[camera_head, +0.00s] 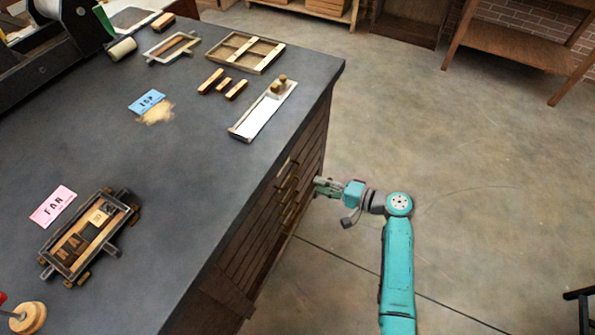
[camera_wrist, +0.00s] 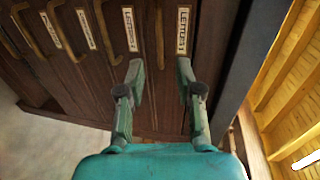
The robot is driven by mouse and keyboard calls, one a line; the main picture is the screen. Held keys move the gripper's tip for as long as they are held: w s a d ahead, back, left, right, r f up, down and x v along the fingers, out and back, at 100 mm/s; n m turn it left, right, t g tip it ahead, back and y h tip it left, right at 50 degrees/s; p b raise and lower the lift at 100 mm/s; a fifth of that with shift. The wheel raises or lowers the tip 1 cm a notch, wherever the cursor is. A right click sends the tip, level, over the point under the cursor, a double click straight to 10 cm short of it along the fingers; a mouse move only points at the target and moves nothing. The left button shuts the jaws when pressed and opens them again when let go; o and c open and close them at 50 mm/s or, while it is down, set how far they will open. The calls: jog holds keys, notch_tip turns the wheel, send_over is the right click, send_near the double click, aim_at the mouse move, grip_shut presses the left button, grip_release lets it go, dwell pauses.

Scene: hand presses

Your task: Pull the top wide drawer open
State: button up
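The wide drawers are in the dark wooden cabinet, their fronts seen steeply from above in the head view. In the wrist view they stand sideways, with the countertop edge (camera_wrist: 240,70) to the right. The drawer front nearest that edge, the top one, bears a paper label (camera_wrist: 183,30) and a brass bar handle (camera_wrist: 159,35). It looks flush with its neighbours. My gripper (camera_wrist: 160,78) is open, its fingertips on either side of the handle's near end. Contact cannot be told. In the head view my gripper (camera_head: 319,186) is beside the drawer fronts, below the countertop edge.
The dark countertop (camera_head: 190,215) holds a type frame (camera_head: 90,238), wooden blocks (camera_head: 222,83), a tray (camera_head: 244,52) and cards. In the wrist view, other brass handles (camera_wrist: 105,35) are to the left. Open floor (camera_head: 470,170) is right of the cabinet.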

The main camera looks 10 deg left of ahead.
aim_at(292, 176)
jog(key=x, duration=1)
jog(key=shift+a, duration=0.25)
grip_shut()
